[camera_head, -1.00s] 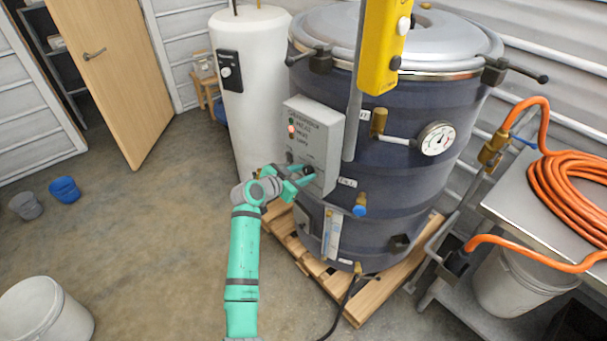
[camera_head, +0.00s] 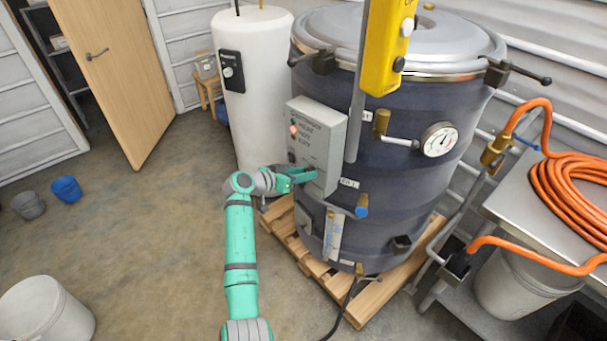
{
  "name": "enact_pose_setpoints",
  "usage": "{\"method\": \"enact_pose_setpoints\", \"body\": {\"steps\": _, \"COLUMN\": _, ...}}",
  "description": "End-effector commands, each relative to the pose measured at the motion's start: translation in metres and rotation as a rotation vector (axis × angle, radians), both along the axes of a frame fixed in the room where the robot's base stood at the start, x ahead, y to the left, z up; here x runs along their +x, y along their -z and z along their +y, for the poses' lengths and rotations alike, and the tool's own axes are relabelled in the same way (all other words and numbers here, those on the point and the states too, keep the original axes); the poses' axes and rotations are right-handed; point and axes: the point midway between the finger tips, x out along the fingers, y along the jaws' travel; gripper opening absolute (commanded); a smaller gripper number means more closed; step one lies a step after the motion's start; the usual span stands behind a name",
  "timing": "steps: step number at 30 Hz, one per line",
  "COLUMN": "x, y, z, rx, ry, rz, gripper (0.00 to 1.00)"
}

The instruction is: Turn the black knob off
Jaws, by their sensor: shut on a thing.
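A grey control box (camera_head: 318,140) with printed lettering and a lit reddish lamp (camera_head: 293,130) is fixed to the dark blue drum. My gripper (camera_head: 308,175) reaches the lower part of its front face from the left. Its green fingers are shut on a small control there, which they hide almost wholly; it fits the black knob. The knob's pointer and setting cannot be seen. Another small dark control (camera_head: 291,157) shows on the box just up and left of my fingers.
The dark blue drum (camera_head: 400,190) stands on a wooden pallet (camera_head: 375,290). A white tank (camera_head: 250,110) is close behind my arm. A yellow box (camera_head: 385,50) hangs above right. A blue-handled valve (camera_head: 361,211) sits right of my gripper.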

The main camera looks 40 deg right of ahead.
Motion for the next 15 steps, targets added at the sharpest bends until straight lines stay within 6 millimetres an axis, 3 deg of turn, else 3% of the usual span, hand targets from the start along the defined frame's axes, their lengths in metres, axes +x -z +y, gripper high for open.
{"method": "enact_pose_setpoints", "body": {"steps": 15, "x": 0.0054, "y": 0.0050, "z": 0.0012, "rx": -0.075, "ry": -0.005, "rz": 0.434, "gripper": 0.10}}
